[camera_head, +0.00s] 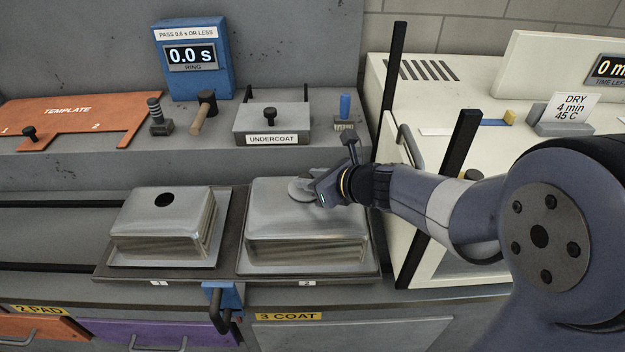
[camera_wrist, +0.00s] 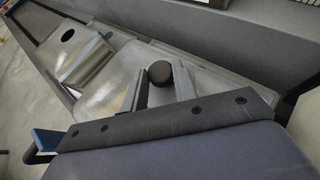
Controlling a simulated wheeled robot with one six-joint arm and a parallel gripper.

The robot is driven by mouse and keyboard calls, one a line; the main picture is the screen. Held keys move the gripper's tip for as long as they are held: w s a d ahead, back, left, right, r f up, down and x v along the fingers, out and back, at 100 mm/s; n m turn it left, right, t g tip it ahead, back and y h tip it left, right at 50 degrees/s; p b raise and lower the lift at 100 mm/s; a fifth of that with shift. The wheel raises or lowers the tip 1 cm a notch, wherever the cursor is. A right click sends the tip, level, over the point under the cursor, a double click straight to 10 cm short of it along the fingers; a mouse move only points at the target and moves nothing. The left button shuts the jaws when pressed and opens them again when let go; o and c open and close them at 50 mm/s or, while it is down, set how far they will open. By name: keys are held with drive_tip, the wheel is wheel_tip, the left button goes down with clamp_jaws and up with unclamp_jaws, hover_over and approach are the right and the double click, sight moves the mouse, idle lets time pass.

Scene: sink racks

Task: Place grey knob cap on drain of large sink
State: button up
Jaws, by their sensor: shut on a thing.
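The large sink (camera_head: 275,228), a metal basin lying upside down, sits on the right side of a dark tray by the "2" label. It also shows in the wrist view (camera_wrist: 108,92). My gripper (camera_head: 318,190) is over its top and shut on the grey knob cap (camera_head: 300,190), a flat grey disc. In the wrist view the cap's dark round knob (camera_wrist: 160,72) is between the two fingers of my gripper (camera_wrist: 160,75). The disc is at the sink's top face; I cannot tell whether it touches. No drain hole shows on the large sink.
A smaller upturned sink (camera_head: 150,222) with a dark open hole stands left, by label "1". A blue clamp (camera_head: 222,297) is at the tray's front. Behind are an "UNDERCOAT" box (camera_head: 272,122) and a blue timer (camera_head: 193,75). Black posts (camera_head: 437,200) and a cream dryer stand right.

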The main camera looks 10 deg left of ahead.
drive_tip(key=shift+f, duration=0.25)
drive_tip(key=o, duration=1)
drive_tip(key=shift+r, duration=0.1)
drive_tip(key=shift+c, duration=0.2)
drive_tip(key=shift+r, duration=0.2)
drive_tip(key=shift+s+d+r, duration=0.1)
drive_tip(key=shift+d+r, duration=0.1)
drive_tip(key=shift+d, duration=0.05)
drive_tip(key=v, duration=0.7)
drive_tip(key=shift+f+p, duration=0.1)
drive_tip(key=shift+p, duration=0.3)
